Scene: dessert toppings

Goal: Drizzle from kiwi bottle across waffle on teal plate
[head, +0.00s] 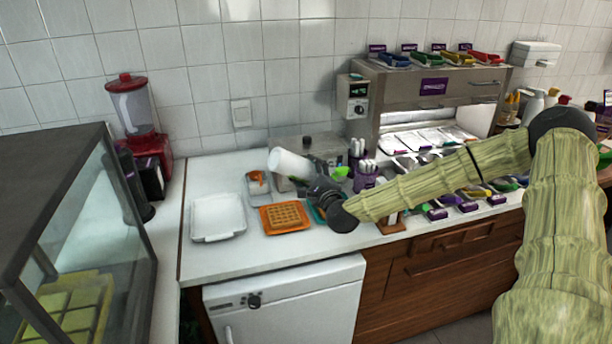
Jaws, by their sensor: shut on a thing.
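My gripper (321,186) is shut on a white bottle (289,163), held above the counter and tilted far over. Its broad white end points up and left. Green parts (341,173) show just right of the gripper; I cannot tell whether they belong to the bottle. The bottle's tip and any sauce are not clear. A sliver of teal (317,213), likely the teal plate, shows beneath my gripper. The gripper and arm hide most of it, and I cannot see a waffle on it. An orange plate (264,226) with a waffle (285,215) lies just left of it.
A white tray (217,234) and a small container with orange contents (258,183) stand to the left. Purple cups with white utensils (366,177) stand close right of my gripper. A metal topping station (432,95) is behind my arm. The front-left counter is clear.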

